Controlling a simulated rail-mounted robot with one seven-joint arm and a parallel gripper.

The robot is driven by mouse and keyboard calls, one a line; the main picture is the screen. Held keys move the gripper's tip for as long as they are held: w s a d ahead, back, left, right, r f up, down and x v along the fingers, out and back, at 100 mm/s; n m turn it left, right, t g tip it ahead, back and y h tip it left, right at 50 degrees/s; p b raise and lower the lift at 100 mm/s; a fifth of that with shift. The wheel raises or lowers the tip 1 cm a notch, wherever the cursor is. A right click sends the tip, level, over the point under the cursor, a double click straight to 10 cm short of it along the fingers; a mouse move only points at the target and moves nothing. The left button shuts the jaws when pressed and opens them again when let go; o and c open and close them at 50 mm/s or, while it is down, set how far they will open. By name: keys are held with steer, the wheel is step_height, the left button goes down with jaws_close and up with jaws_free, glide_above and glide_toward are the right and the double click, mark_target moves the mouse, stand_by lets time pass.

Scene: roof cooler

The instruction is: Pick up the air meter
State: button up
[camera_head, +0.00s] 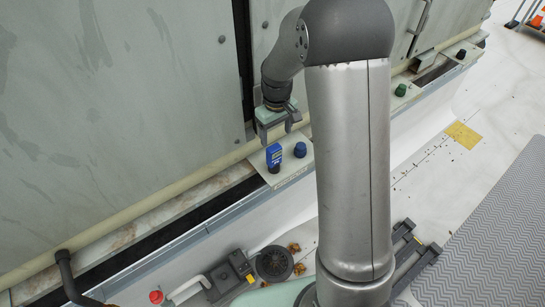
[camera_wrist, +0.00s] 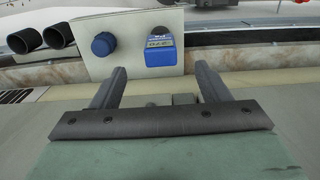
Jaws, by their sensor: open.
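The air meter (camera_head: 273,154) is a small blue device on a pale plate at the cooler's ledge. In the wrist view the air meter (camera_wrist: 159,52) shows a small display and lies between the lines of my two fingers, beyond their tips. My gripper (camera_head: 276,136) is open and empty, pointing down just above and behind the meter in the head view. In the wrist view my gripper (camera_wrist: 160,72) has its fingers spread, with no visible contact with the meter. The meter's far side is hidden.
A round blue knob (camera_head: 300,149) sits close beside the meter on the same plate (camera_wrist: 130,23). The grey cooler panels (camera_head: 120,90) rise right behind my gripper. A green knob (camera_head: 401,90) stands farther along the ledge. Dark pipe ends (camera_wrist: 40,37) show in the wrist view.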

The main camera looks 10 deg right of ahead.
mark_target(276, 149)
step_height(276, 149, down, 8)
steer(key=shift+r+p, duration=0.2)
steer(key=shift+p, duration=0.3)
steer(key=shift+w+a+f+p, duration=0.15)
steer(key=shift+f+p, duration=0.1)
steer(key=shift+f, duration=0.6)
steer(key=shift+w+d+f+p, duration=0.1)
steer(key=shift+w+f+p, duration=0.1)
steer(key=shift+f, duration=0.65)
steer(key=shift+w+a+f+p, duration=0.1)
steer(key=shift+f+p, duration=0.15)
steer(key=shift+f, duration=0.6)
steer(key=c, duration=1.3)
steer(key=shift+r, duration=0.1)
